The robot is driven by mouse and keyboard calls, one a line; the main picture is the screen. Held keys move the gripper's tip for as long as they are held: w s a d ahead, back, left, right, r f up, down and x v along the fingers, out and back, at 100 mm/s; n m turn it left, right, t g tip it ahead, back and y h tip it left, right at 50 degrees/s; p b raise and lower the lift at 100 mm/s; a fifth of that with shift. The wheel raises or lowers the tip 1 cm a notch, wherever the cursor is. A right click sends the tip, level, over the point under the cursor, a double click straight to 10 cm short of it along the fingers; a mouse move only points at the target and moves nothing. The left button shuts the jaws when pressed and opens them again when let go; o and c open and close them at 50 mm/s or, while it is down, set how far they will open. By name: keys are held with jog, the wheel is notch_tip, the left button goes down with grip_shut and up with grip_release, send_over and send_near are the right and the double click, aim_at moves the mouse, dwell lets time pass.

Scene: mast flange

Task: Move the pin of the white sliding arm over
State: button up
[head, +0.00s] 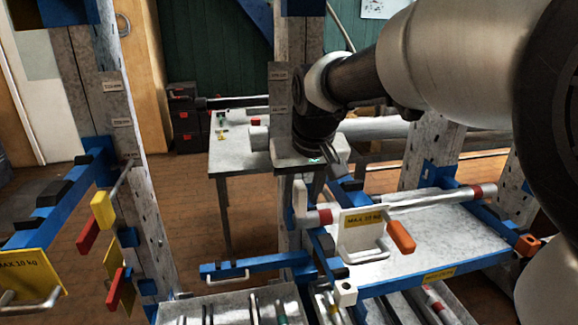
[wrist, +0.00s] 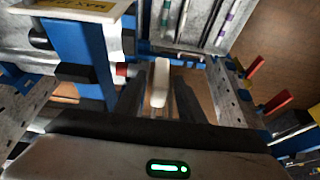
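A white rounded pin (head: 300,197) stands upright beside the metal post in the head view, at the left end of a shelf's rail. What looks like the same pin (wrist: 160,82) shows in the wrist view, between the two dark fingers of my gripper (wrist: 159,92). Gaps show on both sides of it, so the fingers look apart and not closed on it. In the head view my gripper (head: 337,170) points down, just above and right of the pin. How far the fingertips are from the pin in depth is unclear.
A blue-edged shelf (head: 450,238) with a MAX. 10 kg plate (head: 362,222) and an orange handle (head: 401,235) lies to the right. A blue arm (head: 255,265) extends left below.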

jog(key=shift+c, duration=0.2)
grip_shut()
jog(key=shift+w+a+p, duration=0.2)
jog(key=shift+w+p, duration=0.3)
jog(key=shift+w, duration=0.6)
jog(key=shift+w+a+p, duration=0.2)
jog(key=shift+w+p, duration=0.25)
jog(key=shift+w, duration=0.6)
jog(key=shift+r, duration=0.1)
jog(key=shift+o, duration=0.2)
grip_release()
jog(key=shift+w, duration=0.1)
notch_tip(320, 180, up, 16)
jog(key=p, duration=0.3)
send_over(296, 182)
jog(key=s+d, duration=0.1)
jog(key=s, duration=0.3)
jog(key=shift+d, duration=0.2)
